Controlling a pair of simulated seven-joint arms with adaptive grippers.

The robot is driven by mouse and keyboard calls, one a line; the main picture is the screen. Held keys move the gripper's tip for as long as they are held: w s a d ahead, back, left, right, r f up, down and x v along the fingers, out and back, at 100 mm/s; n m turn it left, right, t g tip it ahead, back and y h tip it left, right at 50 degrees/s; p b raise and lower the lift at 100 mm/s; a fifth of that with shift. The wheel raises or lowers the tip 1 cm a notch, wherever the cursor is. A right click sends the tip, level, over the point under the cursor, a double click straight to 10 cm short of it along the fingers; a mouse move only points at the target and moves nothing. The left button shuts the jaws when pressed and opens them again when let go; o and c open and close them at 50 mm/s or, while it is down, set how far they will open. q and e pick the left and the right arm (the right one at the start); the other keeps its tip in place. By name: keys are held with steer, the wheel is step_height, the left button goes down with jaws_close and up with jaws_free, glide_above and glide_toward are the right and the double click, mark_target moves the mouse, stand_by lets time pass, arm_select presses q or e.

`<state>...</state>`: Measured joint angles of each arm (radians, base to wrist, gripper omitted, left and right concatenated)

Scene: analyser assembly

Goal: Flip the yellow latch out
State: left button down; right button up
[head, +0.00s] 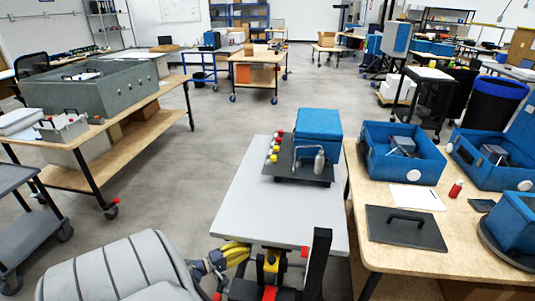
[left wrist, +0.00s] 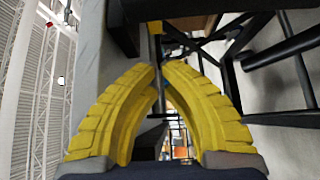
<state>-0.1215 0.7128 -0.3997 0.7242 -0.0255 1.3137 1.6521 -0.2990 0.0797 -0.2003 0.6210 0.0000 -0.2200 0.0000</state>
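My left gripper (head: 246,247) has yellow ribbed fingers and is at the bottom of the head view, at the near end of the grey table. In the left wrist view its fingertips (left wrist: 160,68) curve together with only a narrow gap, and I see nothing held between them. A yellow part (head: 270,265) with black and red pieces is just right of the gripper; it may be the yellow latch. A small yellow piece (left wrist: 155,27) shows just beyond the fingertips in the left wrist view. I cannot tell whether it touches them. My right gripper is not in view.
A black upright post (head: 318,265) stands right of the yellow part. The grey tabletop (head: 265,215) is mostly clear, with a blue box (head: 319,124) and a dark tray at its far end. A wooden table (head: 385,255) with blue housings is on the right.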

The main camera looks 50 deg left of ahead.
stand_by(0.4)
arm_select(q)
steer(key=x, duration=1)
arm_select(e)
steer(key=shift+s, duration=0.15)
